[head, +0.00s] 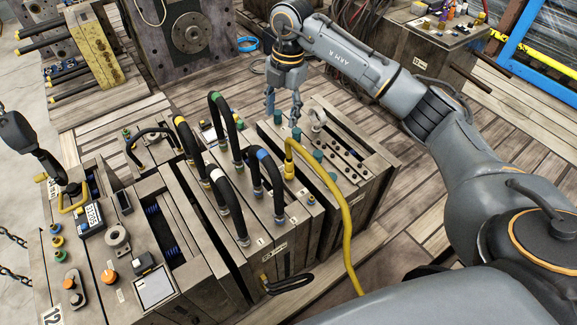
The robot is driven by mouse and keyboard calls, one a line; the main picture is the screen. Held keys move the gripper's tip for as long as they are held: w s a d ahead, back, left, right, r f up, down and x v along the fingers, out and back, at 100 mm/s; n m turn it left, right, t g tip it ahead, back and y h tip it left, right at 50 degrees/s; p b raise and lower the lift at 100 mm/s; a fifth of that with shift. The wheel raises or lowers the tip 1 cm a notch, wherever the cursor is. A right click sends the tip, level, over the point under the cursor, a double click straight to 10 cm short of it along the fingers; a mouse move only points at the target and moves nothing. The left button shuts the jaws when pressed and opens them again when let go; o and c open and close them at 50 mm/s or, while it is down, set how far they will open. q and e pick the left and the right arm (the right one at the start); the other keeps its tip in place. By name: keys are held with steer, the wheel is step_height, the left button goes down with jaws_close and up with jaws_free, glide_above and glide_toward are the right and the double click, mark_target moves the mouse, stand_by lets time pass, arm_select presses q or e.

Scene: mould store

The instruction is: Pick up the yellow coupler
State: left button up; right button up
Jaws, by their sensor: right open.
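The exact height gap cannot be told. I cannot make out my left gripper in the head view.
Black hoses (230,120) with coloured ends arch over the mould blocks left of the coupler. Green-blue posts (332,179) and a grey lifting eye (317,117) stand close to it. Wooden planks surround the moulds.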

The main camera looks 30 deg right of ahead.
steer(key=h+b, duration=0.1)
steer(key=b, duration=0.3)
glide_above(289, 156)
steer(key=d, duration=0.1)
step_height(289, 156, down, 5)
steer(key=shift+m, duration=0.4)
step_height(289, 156, down, 9)
steer(key=shift+s+f+b, duration=0.1)
steer(key=shift+b, duration=0.8)
steer(key=f, duration=0.2)
steer(key=a+f, duration=0.1)
steer(key=f, duration=0.2)
steer(key=shift+b, duration=0.35)
steer(key=shift+f, duration=0.1)
steer(key=c, duration=0.8)
arm_select(q)
steer(key=w+d+r, duration=0.1)
steer(key=w, duration=0.5)
steer(key=shift+w+r+t, duration=0.3)
steer(key=shift+w, duration=0.05)
arm_select(e)
jaws_close()
